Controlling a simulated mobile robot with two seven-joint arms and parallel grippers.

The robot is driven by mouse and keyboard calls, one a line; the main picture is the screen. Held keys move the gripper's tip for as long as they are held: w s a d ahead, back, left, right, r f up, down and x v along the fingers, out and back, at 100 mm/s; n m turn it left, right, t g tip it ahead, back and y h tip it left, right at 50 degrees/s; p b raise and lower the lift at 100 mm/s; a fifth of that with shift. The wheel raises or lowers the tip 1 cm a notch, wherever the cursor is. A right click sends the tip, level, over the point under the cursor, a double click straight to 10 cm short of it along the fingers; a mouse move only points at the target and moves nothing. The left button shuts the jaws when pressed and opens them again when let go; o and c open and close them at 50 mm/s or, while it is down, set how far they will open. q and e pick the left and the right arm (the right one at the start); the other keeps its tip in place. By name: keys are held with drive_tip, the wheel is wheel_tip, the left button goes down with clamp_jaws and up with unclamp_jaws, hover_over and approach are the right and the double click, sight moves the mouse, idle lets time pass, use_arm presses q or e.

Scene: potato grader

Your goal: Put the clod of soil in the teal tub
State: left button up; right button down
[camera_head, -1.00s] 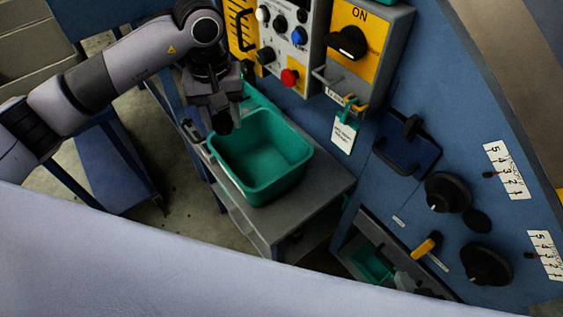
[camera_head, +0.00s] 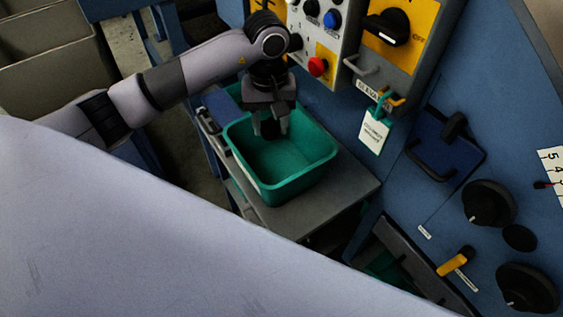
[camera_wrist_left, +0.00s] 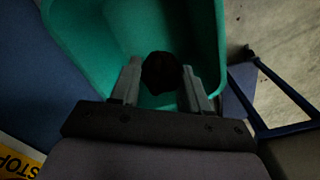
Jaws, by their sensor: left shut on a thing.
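The teal tub (camera_head: 300,182) stands on a grey shelf beside the blue machine and looks empty inside. My left gripper (camera_head: 271,130) points down over the tub's far left part, with its fingertips at about rim height or a little below. In the left wrist view my left gripper (camera_wrist_left: 162,85) is shut on the dark, roundish clod of soil (camera_wrist_left: 160,72), with the teal tub (camera_wrist_left: 70,22) below and around it. In the head view the clod is dark and hard to make out between the fingers. My right gripper is not in view.
The grey shelf (camera_head: 345,190) has bare room right of the tub. The control panel with a red button (camera_head: 318,66) and a black rotary switch (camera_head: 388,27) is close behind the gripper. A white tag (camera_head: 374,133) hangs from the panel. Black knobs (camera_head: 488,204) are at right.

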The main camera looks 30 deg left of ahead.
use_arm(q)
wheel_tip(320, 180, down, 2)
drive_tip(key=shift+f+b, duration=0.2)
drive_tip(key=shift+b, duration=0.25)
drive_tip(key=o, duration=1.1)
drive_tip(key=shift+r, duration=3.6)
